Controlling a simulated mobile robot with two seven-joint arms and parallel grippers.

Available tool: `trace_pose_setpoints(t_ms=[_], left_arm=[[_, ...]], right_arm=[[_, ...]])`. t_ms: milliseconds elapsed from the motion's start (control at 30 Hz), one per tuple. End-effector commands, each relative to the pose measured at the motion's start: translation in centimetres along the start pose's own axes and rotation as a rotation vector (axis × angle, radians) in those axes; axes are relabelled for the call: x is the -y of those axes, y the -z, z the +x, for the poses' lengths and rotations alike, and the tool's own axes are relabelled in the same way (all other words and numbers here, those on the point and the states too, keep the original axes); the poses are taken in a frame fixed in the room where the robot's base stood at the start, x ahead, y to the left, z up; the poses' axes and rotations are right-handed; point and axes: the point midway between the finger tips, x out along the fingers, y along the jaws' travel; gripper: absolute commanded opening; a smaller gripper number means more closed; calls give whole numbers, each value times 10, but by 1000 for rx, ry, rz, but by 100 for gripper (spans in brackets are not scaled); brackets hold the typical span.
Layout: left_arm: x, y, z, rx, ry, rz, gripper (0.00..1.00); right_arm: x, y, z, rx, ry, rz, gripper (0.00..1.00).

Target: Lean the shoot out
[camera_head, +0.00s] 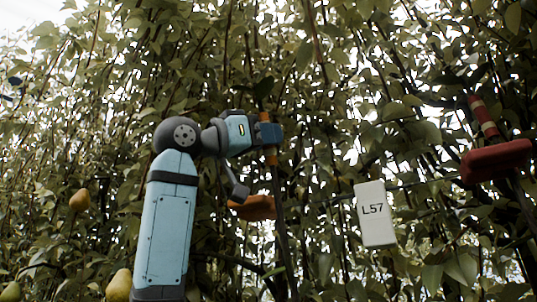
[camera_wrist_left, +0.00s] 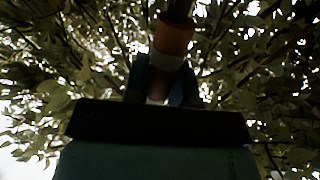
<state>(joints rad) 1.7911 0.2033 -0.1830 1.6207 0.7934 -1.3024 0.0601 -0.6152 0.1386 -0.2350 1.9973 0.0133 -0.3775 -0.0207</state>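A dark, thin shoot (camera_head: 279,225) runs upward in the middle of the head view. It carries an orange band (camera_head: 270,157), which shows with a pale band below it in the left wrist view (camera_wrist_left: 173,38). My left gripper (camera_head: 268,133) reaches it from the left. In the left wrist view its two fingers (camera_wrist_left: 161,86) stand on either side of the banded part and appear shut on it. The contact itself is dark and partly hidden. An orange block (camera_head: 258,207) is beside the shoot, lower down. My right gripper is not in view.
A white tag (camera_head: 376,214) reading L57 hangs right of the shoot, by a dark horizontal line. A red block (camera_head: 497,161) and a red-and-pale banded shoot (camera_head: 483,117) are at far right. Pears (camera_head: 80,200) hang at lower left, one (camera_head: 119,285) near my arm. Dense leaves surround everything.

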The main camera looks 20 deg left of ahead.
Motion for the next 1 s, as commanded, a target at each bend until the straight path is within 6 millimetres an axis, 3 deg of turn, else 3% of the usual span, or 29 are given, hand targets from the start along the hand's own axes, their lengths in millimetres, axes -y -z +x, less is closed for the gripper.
trace_pose_setpoints(t_ms=[33,100,467,567,1000], left_arm=[[0,0,0,-1,0,0,35],[0,0,0,-1,0,0,49],[0,-1,-6,-1,1,0,49],[0,-2,-20,-1,2,0,49],[0,-2,-114,-1,3,1,49]], right_arm=[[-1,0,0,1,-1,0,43],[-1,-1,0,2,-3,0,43],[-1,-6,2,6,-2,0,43],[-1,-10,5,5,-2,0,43],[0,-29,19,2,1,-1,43]])
